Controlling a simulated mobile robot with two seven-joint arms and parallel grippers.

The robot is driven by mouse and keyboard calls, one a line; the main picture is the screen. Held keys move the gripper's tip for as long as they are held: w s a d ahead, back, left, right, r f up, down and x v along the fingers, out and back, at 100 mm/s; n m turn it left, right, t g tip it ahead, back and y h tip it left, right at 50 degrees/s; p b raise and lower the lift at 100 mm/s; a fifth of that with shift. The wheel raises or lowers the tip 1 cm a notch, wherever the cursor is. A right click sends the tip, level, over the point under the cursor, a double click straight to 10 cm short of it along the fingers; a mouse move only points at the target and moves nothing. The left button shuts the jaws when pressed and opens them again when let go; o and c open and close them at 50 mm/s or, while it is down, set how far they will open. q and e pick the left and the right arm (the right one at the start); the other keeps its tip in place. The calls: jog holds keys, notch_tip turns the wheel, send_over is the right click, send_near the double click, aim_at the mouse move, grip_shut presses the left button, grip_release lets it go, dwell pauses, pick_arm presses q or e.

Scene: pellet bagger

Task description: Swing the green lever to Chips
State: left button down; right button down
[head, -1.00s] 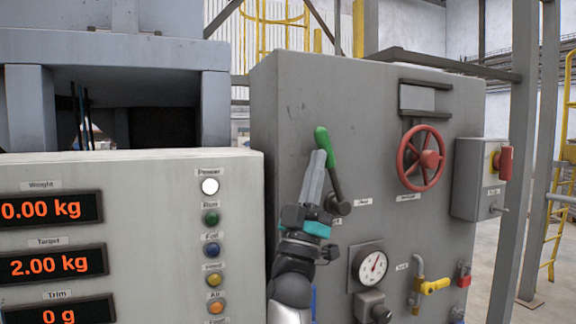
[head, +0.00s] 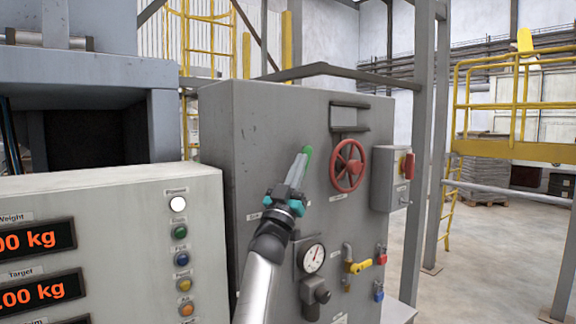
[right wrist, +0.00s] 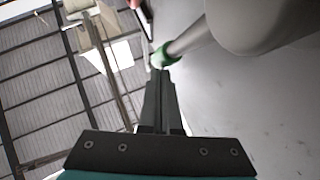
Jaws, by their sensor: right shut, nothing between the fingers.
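The green lever (head: 308,153) is on the front of the grey cabinet and leans up and to the right. Its pivot and most of its shaft are hidden behind my right gripper (head: 301,162). That gripper is shut and empty, with its fingertips beside the green handle. In the right wrist view, the green end (right wrist: 165,53) of the lever's grey shaft lies right at the tips of the closed fingers (right wrist: 160,74); I cannot tell if they touch. Small white labels (head: 254,216) sit near the lever, too small to read. My left gripper is not in view.
A red handwheel (head: 348,165) stands out right of the lever. Below are a round gauge (head: 312,258) and a yellow-handled valve (head: 358,267). A control console (head: 130,205) with displays and buttons stands in front at left. Open floor (head: 480,260) lies at right.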

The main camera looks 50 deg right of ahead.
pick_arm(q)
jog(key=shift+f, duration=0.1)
pick_arm(e)
jog(key=shift+s+d+f, duration=0.1)
jog(key=shift+s+d, duration=0.05)
jog(key=shift+d, duration=0.45)
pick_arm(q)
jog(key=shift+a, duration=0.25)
